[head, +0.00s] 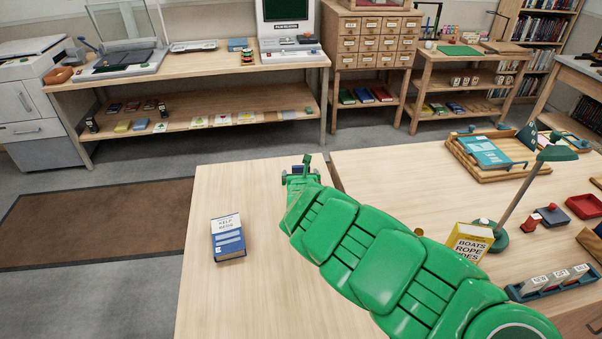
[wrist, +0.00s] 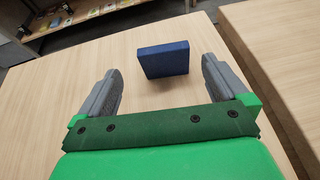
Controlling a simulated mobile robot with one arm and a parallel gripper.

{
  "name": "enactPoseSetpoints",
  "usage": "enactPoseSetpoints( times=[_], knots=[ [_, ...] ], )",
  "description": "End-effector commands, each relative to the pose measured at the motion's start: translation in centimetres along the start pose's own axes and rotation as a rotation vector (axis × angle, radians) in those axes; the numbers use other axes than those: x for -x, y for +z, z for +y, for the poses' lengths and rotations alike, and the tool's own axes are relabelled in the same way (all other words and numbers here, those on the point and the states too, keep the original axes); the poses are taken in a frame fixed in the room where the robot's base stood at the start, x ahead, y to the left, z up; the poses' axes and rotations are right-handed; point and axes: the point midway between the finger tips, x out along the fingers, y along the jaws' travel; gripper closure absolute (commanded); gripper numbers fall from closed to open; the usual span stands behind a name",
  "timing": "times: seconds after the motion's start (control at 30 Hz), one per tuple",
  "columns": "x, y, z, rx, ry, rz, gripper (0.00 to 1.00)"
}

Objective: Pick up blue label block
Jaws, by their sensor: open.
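A plain dark blue block (wrist: 164,60) stands on the pale wooden table in the wrist view, ahead of and between the fingertips. No label shows on the side I see. My gripper (wrist: 158,68) is open, with a grey finger on each side and clear gaps to the block. In the head view my gripper (head: 300,174) is over the far end of the near table, and a small dark blue patch of the block (head: 298,170) shows between the fingers. The rest is hidden by my gripper.
A blue and white book (head: 228,238) lies on the near table (head: 215,300), left of my arm. A second table at right holds a yellow box (head: 468,242), a green lamp (head: 557,153) and a wooden tray (head: 510,172). A gap separates the tables.

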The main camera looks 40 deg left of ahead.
Motion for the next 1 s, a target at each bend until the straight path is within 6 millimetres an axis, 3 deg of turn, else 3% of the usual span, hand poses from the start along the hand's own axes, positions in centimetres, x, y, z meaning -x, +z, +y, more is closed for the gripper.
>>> enactPoseSetpoints(
  times=[1.0],
  knots=[
    [-3.9, 0.2, -0.4, -0.007, -0.001, -0.001, 0.0]
  ],
)
